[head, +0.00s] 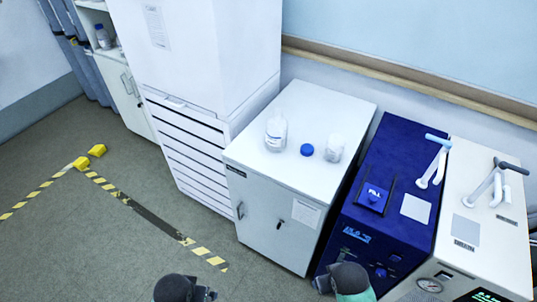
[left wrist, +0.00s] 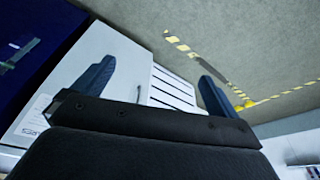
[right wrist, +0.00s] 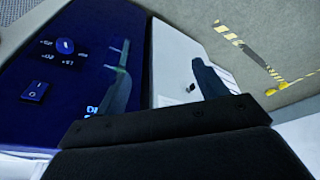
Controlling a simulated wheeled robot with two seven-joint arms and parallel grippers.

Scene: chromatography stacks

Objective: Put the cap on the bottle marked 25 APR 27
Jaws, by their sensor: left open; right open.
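A clear, whitish bottle (head: 276,133) stands upright on top of a white cabinet (head: 318,108). A shorter, whitish bottle (head: 335,148) stands to its right. A blue cap (head: 307,149) lies on the cabinet top between them, apart from both. No blue cap sits on either bottle. Their date markings are too small to read. My left gripper (left wrist: 155,80) is open and empty. My right gripper (right wrist: 163,80) is open and empty too. In the head view my dark wrists show at the bottom edge, in front of the cabinet, away from the bottles.
Right of the cabinet stand a dark blue machine (head: 385,190) and a cream machine (head: 470,220), each with a lever on top. A tall white drawer unit (head: 185,145) stands left. A blue-capped bottle (head: 102,37) sits on a far shelf. Open floor (head: 120,235) lies left.

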